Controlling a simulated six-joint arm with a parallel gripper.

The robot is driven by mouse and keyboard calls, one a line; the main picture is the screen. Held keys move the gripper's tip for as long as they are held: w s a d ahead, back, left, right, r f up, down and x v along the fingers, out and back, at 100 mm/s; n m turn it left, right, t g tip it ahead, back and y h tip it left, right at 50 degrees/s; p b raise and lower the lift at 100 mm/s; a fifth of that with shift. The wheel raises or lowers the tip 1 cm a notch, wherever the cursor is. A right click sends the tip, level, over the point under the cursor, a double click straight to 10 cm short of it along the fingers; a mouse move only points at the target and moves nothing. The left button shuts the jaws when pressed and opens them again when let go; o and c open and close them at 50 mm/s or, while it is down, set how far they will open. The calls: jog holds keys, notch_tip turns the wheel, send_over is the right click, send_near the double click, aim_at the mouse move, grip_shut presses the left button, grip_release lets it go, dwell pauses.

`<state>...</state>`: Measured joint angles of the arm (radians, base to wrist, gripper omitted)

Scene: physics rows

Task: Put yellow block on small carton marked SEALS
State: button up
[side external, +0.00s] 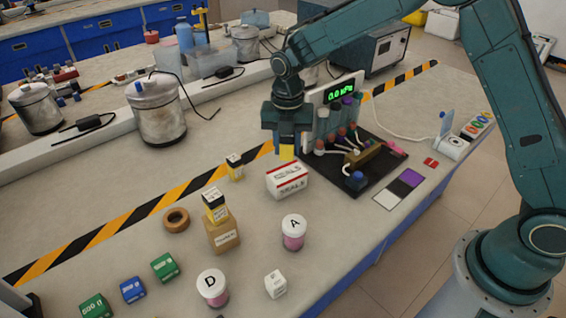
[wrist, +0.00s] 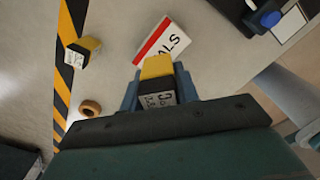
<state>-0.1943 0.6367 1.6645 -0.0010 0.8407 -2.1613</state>
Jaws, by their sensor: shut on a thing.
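My gripper (side external: 286,148) is shut on a yellow block (side external: 287,153). In the wrist view the yellow block (wrist: 157,68) shows a yellow end, a dark band and a white label between the fingers (wrist: 157,88). The small white carton marked SEALS (side external: 288,181), with a red stripe, lies on the bench. In the side view the held block appears just above and behind the carton's top; the exact gap is hard to tell. In the wrist view the carton (wrist: 163,40) lies beyond the block, and nothing is on the visible part of its top.
A similar yellow-and-black block (side external: 235,168) stands left of the carton; another (side external: 215,207) sits on a brown box (side external: 223,236). A dark board with a gauge and bottles (side external: 365,170) stands close on the right. Jar A (side external: 293,232) is in front. A tape roll (side external: 176,219) lies left.

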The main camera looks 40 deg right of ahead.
aim_at(287, 160)
jog(key=shift+f, duration=2.4)
jog(key=shift+f, duration=0.1)
jog(key=o, duration=1)
notch_tip(287, 160, up, 11)
jog(key=shift+r, duration=0.65)
